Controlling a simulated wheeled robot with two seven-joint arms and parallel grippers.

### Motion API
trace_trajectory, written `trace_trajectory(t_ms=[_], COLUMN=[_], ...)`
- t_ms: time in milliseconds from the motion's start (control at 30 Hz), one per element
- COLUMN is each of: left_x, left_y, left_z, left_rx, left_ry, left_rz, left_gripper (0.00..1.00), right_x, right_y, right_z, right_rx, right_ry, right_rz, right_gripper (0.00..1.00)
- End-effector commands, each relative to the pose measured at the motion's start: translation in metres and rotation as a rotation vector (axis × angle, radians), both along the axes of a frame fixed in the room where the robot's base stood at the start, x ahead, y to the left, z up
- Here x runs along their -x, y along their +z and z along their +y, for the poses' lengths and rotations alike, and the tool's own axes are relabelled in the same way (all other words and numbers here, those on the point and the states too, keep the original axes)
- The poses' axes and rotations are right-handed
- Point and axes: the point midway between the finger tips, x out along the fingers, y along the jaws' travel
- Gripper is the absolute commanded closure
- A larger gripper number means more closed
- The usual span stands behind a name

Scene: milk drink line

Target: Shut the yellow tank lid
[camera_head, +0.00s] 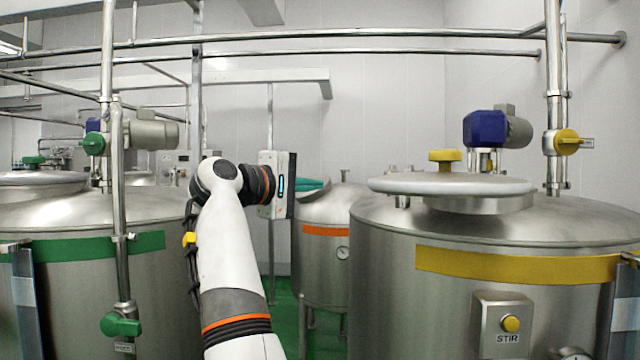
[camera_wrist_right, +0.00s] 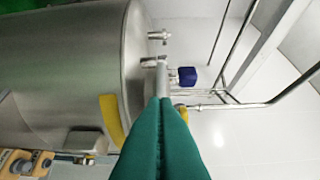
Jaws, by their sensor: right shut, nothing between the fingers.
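The yellow tank (camera_head: 400,265) stands on the right in the head view, with a yellow band (camera_head: 520,262) around it. Its round grey lid (camera_head: 400,184) lies level at the top, with a yellow knob (camera_head: 445,156) on it. The lid reaches further left than the neck (camera_head: 478,204) below it. My right gripper (camera_head: 314,184) is left of the lid and apart from it. Its teal fingers are shut and empty, and they fill the lower middle of the right wrist view (camera_wrist_right: 162,105). That view shows the lid edge-on (camera_wrist_right: 162,76), partly hidden by the fingers. My left gripper is not in view.
A blue motor (camera_head: 484,129) and a vertical pipe (camera_head: 555,90) with a yellow valve (camera_head: 566,142) rise behind the lid. An orange-banded tank (camera_head: 322,262) stands behind my gripper. A green-banded tank (camera_head: 70,285) is at left. A stir button box (camera_head: 502,325) juts from the yellow tank.

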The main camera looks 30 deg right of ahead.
Motion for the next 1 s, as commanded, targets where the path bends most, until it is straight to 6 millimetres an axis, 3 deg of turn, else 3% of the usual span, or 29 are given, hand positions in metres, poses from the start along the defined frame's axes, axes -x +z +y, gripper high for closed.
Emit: trace_trajectory(t_ms=[400, 700, 1000], left_x=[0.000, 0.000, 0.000], left_y=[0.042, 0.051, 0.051], left_z=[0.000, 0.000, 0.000], left_rx=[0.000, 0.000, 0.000], left_ry=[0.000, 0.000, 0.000], left_rz=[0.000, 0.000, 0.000], left_gripper=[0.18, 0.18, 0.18], right_x=[-0.027, -0.010, -0.008], right_y=[0.002, -0.003, -0.004], right_z=[-0.085, -0.112, -0.115], right_rx=[0.005, 0.006, 0.006], right_ry=[-0.004, -0.002, -0.001], right_rz=[0.005, 0.002, 0.003], right_gripper=[1.00, 1.00, 1.00])
